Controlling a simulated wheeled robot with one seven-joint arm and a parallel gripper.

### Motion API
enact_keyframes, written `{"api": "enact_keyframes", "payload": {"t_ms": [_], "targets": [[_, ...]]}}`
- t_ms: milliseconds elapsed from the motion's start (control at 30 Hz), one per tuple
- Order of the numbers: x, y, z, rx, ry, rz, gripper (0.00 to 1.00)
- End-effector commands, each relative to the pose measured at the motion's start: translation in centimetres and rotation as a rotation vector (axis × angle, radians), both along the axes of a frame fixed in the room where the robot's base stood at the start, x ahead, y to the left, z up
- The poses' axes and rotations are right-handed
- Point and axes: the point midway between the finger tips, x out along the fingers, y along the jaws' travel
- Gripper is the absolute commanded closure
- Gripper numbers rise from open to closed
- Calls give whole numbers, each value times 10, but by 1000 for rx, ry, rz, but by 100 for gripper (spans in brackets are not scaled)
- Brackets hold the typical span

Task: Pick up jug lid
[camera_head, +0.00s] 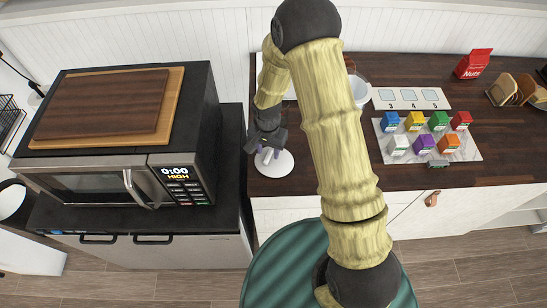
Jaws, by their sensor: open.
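A white round disc (274,168), which looks like the jug lid, lies on the dark wooden counter near its left front corner. My gripper (269,154) is open and points down right over the disc, with its purple-grey fingertips in front of the disc's upper part. I cannot tell whether the fingers touch it or sit around a knob. A pale, clear round container (360,88), possibly the jug, stands farther back and is partly hidden by my arm.
A microwave (110,180) with wooden boards (105,108) on top stands at the left. Several coloured boxes (425,143) sit on a pale mat at the right, below a numbered card (410,99). A red nuts bag (473,64) and bread slices (513,90) are farther right.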

Motion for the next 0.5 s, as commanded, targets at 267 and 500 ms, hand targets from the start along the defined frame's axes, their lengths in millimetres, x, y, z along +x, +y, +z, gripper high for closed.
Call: {"api": "enact_keyframes", "payload": {"t_ms": [267,500], "targets": [[0,0,-14,0,0,1,58],[0,0,-14,0,-1,1,58]]}}
